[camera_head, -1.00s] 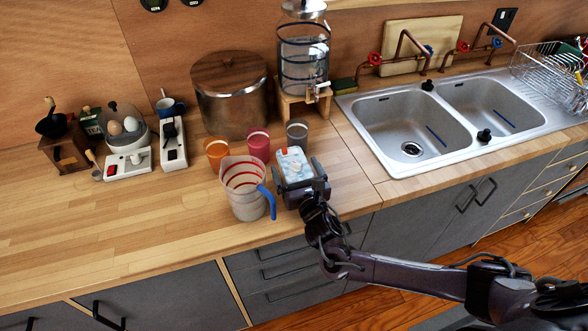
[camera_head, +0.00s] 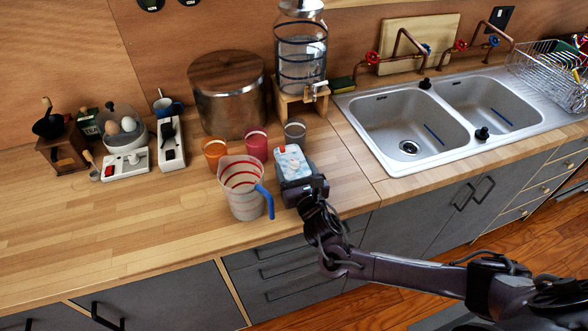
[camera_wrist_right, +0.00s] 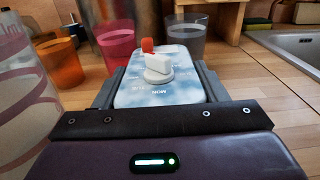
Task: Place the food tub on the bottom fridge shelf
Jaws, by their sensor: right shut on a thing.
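The food tub (camera_head: 291,160) is a small box with a cloudy light-blue and white top, standing on the wooden counter behind the front edge. In the right wrist view the tub (camera_wrist_right: 150,95) has a white knob-like piece with a red tip on top. My right gripper (camera_head: 297,172) is shut on the tub, with one finger along each side, as the right wrist view shows. The tub's underside is hidden, so I cannot tell whether it touches the counter. My left gripper is out of view. No fridge or fridge shelf is in view.
A measuring jug (camera_head: 243,190) with a blue handle stands close left of the tub. Orange (camera_head: 215,153), pink (camera_head: 257,146) and grey (camera_head: 295,133) cups stand behind. A glass dispenser (camera_head: 300,55) and metal pot (camera_head: 228,95) are farther back. The sink (camera_head: 408,130) is right.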

